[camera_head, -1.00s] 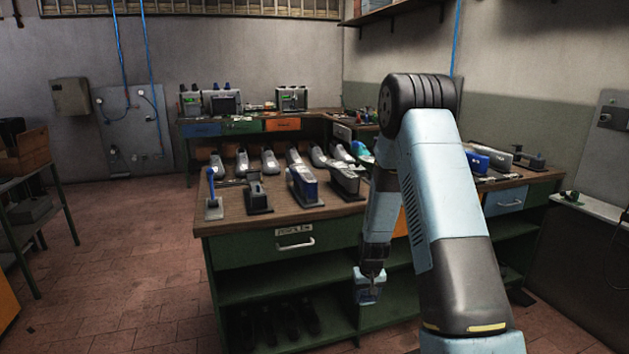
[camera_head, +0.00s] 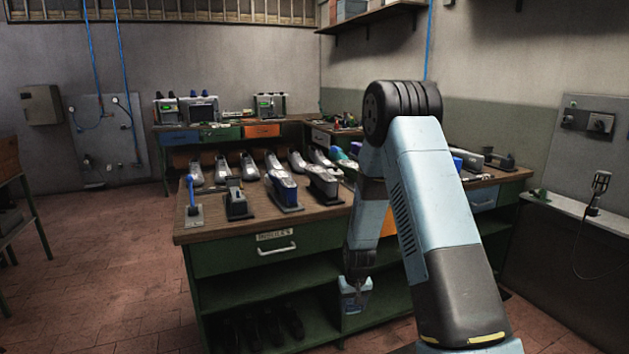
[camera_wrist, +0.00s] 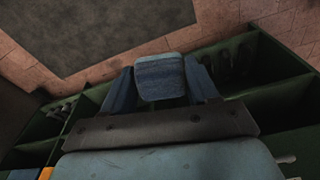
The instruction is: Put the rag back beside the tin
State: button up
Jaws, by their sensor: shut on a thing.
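My gripper (camera_head: 354,296) hangs low in front of the green workbench (camera_head: 230,258), below its top. In the wrist view my gripper (camera_wrist: 160,85) is shut on a folded blue rag (camera_wrist: 160,76), held between its two blue fingers. In the head view the rag is too small to tell from the gripper. I cannot pick out the tin in either view.
The bench top (camera_head: 207,227) holds several shoe forms and blue and dark clamp-like devices. Dark shoes (camera_head: 262,328) stand on its lower shelf. A grey wall ledge (camera_head: 570,205) is at the right. The brick floor (camera_head: 95,265) at left is clear.

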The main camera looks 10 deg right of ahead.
aim_at(304, 180)
jog(key=i, duration=0.85)
